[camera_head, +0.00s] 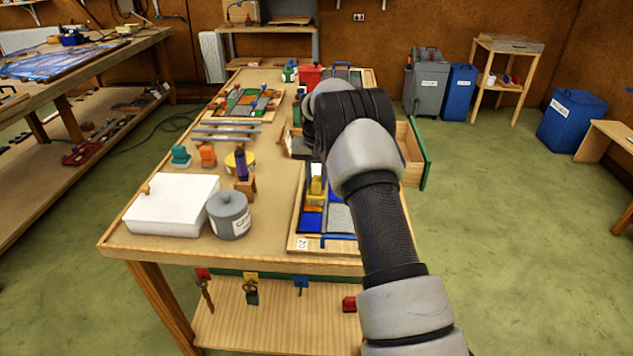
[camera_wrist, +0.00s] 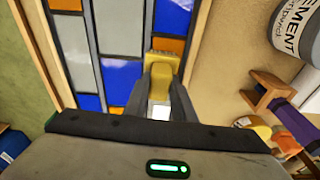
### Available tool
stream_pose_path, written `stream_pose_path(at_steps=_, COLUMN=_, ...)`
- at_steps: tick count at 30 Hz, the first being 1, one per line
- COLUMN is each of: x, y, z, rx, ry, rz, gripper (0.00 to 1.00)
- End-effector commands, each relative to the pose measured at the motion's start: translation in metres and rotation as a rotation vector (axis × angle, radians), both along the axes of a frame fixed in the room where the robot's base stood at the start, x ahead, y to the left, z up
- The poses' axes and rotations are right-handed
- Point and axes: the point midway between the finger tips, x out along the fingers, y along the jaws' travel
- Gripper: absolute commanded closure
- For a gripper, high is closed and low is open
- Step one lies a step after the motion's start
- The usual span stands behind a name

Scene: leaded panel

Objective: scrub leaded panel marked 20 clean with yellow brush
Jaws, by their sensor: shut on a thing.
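The leaded panel marked 20 (camera_head: 340,217) lies at the bench's near right in the head view, with blue, orange and pale grey panes in a wooden frame. Its tag (camera_head: 302,243) is at the near left corner. The panel also fills the upper left of the wrist view (camera_wrist: 120,80). My gripper (camera_wrist: 160,88) is shut on the yellow brush (camera_wrist: 161,64), which is over the panel near its frame side. The brush (camera_head: 316,187) also shows in the head view. Whether its bristles touch the glass I cannot tell. My arm hides the panel's right part.
A grey cement pot (camera_head: 229,215) and a white box (camera_head: 172,207) stand left of the panel. A purple brush (camera_head: 241,166) stands in a wooden block. Another panel (camera_head: 245,103) lies farther back. An open green-fronted drawer (camera_head: 414,152) juts out at right.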

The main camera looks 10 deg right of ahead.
Motion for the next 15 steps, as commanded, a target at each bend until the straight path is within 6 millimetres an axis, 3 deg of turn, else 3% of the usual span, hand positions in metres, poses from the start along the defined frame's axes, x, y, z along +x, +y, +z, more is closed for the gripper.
stream_pose_path(at_steps=15, x=0.01, y=-0.0037, z=0.0002, rx=0.0, ry=0.0, rz=-0.001, gripper=0.95)
